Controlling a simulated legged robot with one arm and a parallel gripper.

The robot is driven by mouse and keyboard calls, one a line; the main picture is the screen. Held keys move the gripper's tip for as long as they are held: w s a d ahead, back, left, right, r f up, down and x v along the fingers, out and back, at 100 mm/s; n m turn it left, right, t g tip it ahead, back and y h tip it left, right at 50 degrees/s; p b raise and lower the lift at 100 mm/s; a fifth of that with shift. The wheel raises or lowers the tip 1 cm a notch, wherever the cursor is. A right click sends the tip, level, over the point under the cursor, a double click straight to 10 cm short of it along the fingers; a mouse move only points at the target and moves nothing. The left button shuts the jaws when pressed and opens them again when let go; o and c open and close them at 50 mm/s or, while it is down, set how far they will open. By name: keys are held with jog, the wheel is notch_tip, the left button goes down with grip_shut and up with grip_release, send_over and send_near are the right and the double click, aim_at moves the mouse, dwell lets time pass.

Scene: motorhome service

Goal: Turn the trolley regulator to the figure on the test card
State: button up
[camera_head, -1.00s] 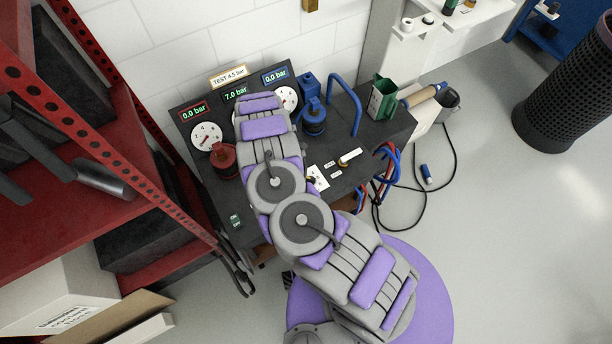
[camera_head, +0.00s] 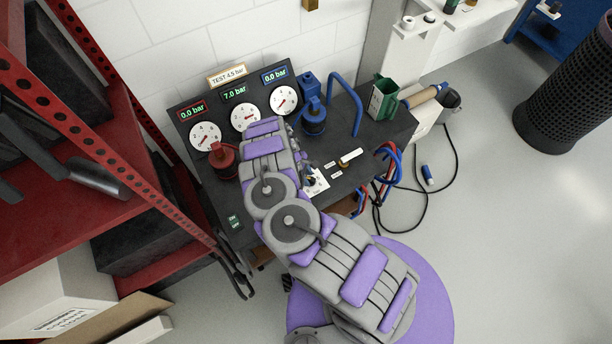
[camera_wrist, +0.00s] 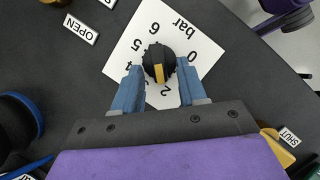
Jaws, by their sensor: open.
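The regulator is a black knob (camera_wrist: 157,58) with a yellow stripe, on a white dial card (camera_wrist: 133,40) numbered in bar. In the head view the dial card (camera_head: 317,181) is partly covered by my arm. The test card (camera_head: 228,77) reads TEST 4.5 bar. Below it the green display (camera_head: 235,94) reads 7.0 bar; the red (camera_head: 193,111) and blue (camera_head: 274,75) displays read 0.0 bar.
Three round gauges, one being the middle gauge (camera_head: 245,116), stand behind my arm. A red fitting (camera_head: 223,160) and blue fitting (camera_head: 314,118) flank it. A lever (camera_head: 350,156) lies right of the dial card. A green container (camera_head: 383,98) stands at the right; red shelving (camera_head: 60,205) is left.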

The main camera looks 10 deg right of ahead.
jog(key=shift+c, duration=0.3)
grip_shut()
jog(key=shift+w, duration=0.1)
jog(key=m, duration=0.2)
jog(key=m+g+b, duration=0.1)
jog(key=shift+w+d+m+y, duration=0.25)
jog(key=shift+m+y, duration=0.05)
jog(key=shift+y, duration=0.1)
jog(key=m, duration=0.2)
jog(key=m+y+b, duration=0.1)
jog(key=m, duration=0.1)
jog(key=m+g+y, duration=0.1)
jog(key=m, duration=0.1)
jog(key=shift+w+d+b, duration=0.15)
jog(key=shift+d+b, duration=0.15)
jog(key=shift+d, duration=0.1)
jog(key=m+y, duration=0.1)
jog(key=m, duration=0.3)
jog(key=d+m+y+b, duration=0.1)
jog(key=m, duration=0.1)
jog(key=shift+m+y, duration=0.3)
jog(key=shift+m, duration=0.1)
jog(key=m, duration=0.2)
jog(key=m+y, duration=0.1)
jog(key=m, duration=0.1)
jog(key=m+t+y, duration=0.1)
jog(key=shift+s+d+m, duration=0.3)
jog(key=shift+s+m, duration=0.05)
jog(key=shift+m, duration=0.05)
